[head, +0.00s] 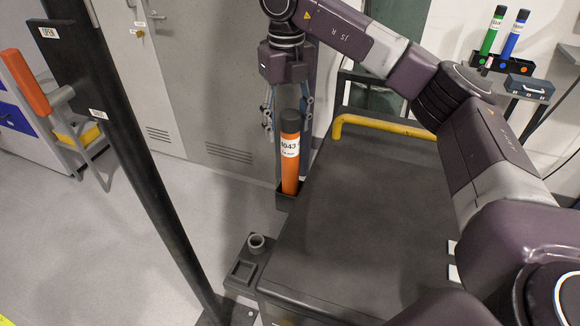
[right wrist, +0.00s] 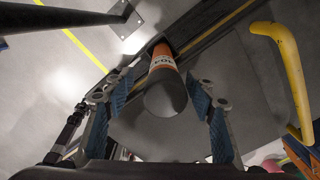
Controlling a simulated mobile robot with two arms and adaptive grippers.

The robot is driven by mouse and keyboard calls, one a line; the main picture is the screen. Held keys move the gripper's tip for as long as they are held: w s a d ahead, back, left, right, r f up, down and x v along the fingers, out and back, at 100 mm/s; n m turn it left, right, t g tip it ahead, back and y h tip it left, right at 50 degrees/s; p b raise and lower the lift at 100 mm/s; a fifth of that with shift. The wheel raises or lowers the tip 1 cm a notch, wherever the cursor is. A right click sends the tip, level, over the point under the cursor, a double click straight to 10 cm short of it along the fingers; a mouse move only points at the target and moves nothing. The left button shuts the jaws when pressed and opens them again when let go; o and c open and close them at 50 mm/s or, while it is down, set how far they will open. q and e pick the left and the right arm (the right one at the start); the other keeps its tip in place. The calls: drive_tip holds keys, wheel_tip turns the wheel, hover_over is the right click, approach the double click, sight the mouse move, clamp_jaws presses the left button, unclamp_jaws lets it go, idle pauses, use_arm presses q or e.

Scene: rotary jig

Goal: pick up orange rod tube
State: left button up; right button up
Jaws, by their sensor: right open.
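The orange rod tube (head: 290,170) stands upright in a dark holder (head: 286,200) at the edge of the dark cart top. It has a black cap and a white label with black print. My right gripper (head: 288,112) is above it, pointing down, its fingers spread on either side of the black cap. In the right wrist view the tube (right wrist: 162,68) shows end-on between the two open blue-padded fingers (right wrist: 163,115), apart from both. My left gripper is not in view.
The dark cart top (head: 360,220) has a yellow handle (head: 380,126) at its far edge. A black post (head: 130,150) with an orange-handled lever (head: 24,82) stands at left. Green (head: 492,32) and blue (head: 515,34) tubes stand in a rack at far right. A small socket block (head: 243,272) sits at the cart's front left.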

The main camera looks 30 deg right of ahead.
sight(290, 146)
drive_tip(key=f, duration=0.2)
drive_tip(key=f+p, duration=0.2)
drive_tip(key=f, duration=0.1)
drive_tip(key=shift+s+d+f, duration=0.25)
drive_tip(key=shift+d+f, duration=0.05)
drive_tip(key=shift+f, duration=0.4)
drive_tip(key=shift+w, duration=0.1)
drive_tip(key=shift+c, duration=0.2)
clamp_jaws()
drive_tip(key=shift+r, duration=0.1)
